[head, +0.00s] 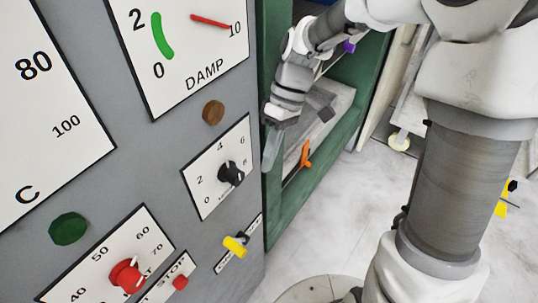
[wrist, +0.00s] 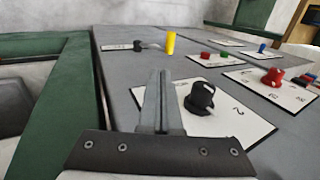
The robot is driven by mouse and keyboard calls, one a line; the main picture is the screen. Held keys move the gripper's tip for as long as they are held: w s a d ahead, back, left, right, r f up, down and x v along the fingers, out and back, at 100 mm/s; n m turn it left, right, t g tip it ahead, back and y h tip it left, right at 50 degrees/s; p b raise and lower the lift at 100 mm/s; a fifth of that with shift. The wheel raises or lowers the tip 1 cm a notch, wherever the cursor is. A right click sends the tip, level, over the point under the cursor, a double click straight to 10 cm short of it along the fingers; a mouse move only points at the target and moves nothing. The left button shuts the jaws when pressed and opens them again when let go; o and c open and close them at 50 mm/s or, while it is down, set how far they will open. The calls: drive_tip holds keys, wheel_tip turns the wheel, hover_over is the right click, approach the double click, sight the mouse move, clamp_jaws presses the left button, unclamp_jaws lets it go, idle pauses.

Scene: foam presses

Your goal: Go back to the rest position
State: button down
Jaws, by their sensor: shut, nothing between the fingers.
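My gripper (head: 272,148) is shut and empty, in front of the grey panel (head: 150,160) near its right edge. In the wrist view the closed fingers (wrist: 161,103) lie over the panel, beside the black knob (wrist: 199,98). In the head view the black knob (head: 231,174) sits on a white dial plate, a little left of and below the fingertips. Whether the fingers touch the panel cannot be told.
The panel also carries a yellow lever (head: 236,246), a red knob (head: 127,275), a red button (head: 180,282), a green cap (head: 69,229) and a brown cap (head: 213,112). A green frame (head: 279,215) borders the panel. Pale floor (head: 340,220) is open at the right.

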drive_tip(key=shift+r, duration=0.1)
idle(0.5)
drive_tip(key=s+d+r+m+t+h, duration=0.3)
drive_tip(key=s+d+r+m+t, duration=0.6)
drive_tip(key=d+r, duration=0.3)
drive_tip(key=shift+s+d+m+t, duration=0.25)
drive_tip(key=shift+s+m+t, duration=0.05)
drive_tip(key=shift+s+m, duration=0.45)
drive_tip(key=shift+a+r, duration=0.1)
